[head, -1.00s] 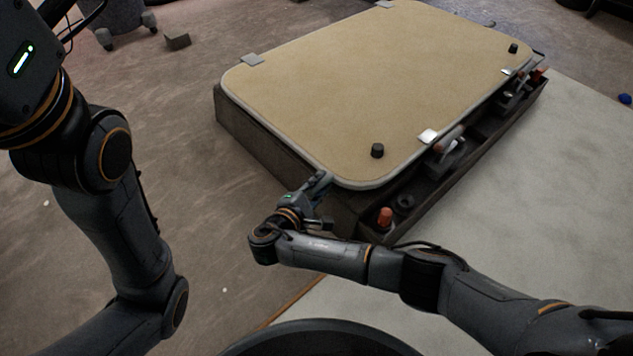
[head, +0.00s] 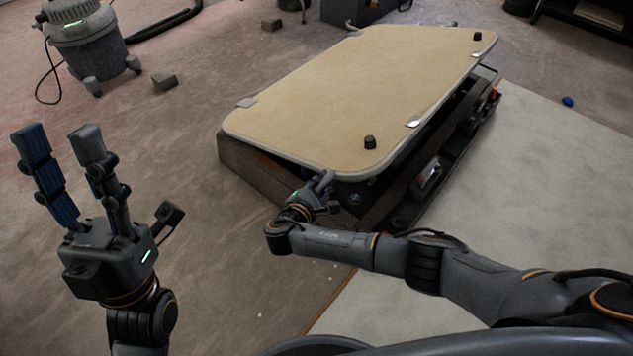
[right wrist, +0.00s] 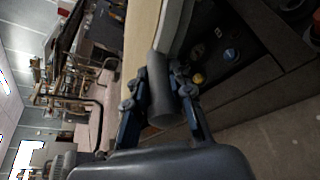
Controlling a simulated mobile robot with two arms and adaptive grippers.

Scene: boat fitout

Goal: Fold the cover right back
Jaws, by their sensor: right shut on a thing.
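The cover (head: 350,90) is a tan panel with a pale grey rim, lying over a dark box (head: 255,170). Its right edge is raised off the box and the panel tilts up; its left edge stays low at the box. My right gripper (head: 322,182) is at the cover's near corner. In the right wrist view its fingers close on a grey cylindrical handle (right wrist: 160,92) beside the cover's edge (right wrist: 172,28). My left gripper (head: 62,150) is open and empty, fingers up, at the left, well apart from the cover.
Inside the box a blue knob (right wrist: 232,54) and a yellow knob (right wrist: 198,78) show under the cover. A grey vacuum (head: 88,45) and a small block (head: 165,81) are on the floor at the back left.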

